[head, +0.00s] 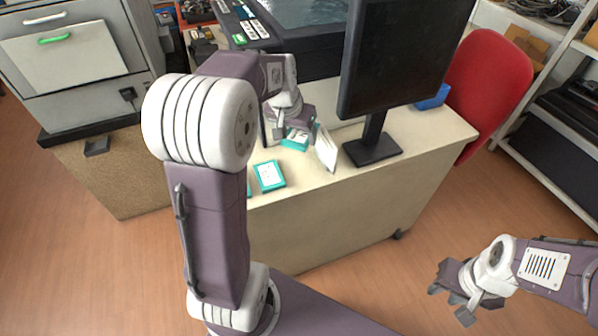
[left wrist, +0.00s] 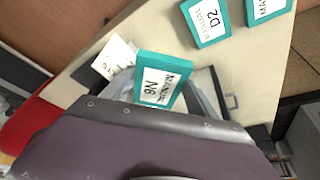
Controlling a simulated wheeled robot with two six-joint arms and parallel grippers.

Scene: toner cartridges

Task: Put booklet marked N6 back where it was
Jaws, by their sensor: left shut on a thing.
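The teal and white booklet marked N6 (left wrist: 160,82) is held in my left gripper, its label readable in the left wrist view. In the head view my left gripper (head: 290,128) is over the desk, with the teal booklet (head: 296,140) at its fingertips; part of it is hidden by the gripper. A booklet marked D2 (left wrist: 206,20) lies flat on the desk. Another teal booklet (left wrist: 265,8) lies beside it, cut off by the frame edge. My right gripper (head: 456,298) is open and empty, away from the desk at the lower right.
A white upright item (head: 326,150) stands on the desk (head: 430,133) just right of my left gripper. The black monitor (head: 385,60) stands beside it. A blue box (head: 434,97) is behind the monitor. A red chair (head: 490,85) is at the right. The desk's front edge has bare room.

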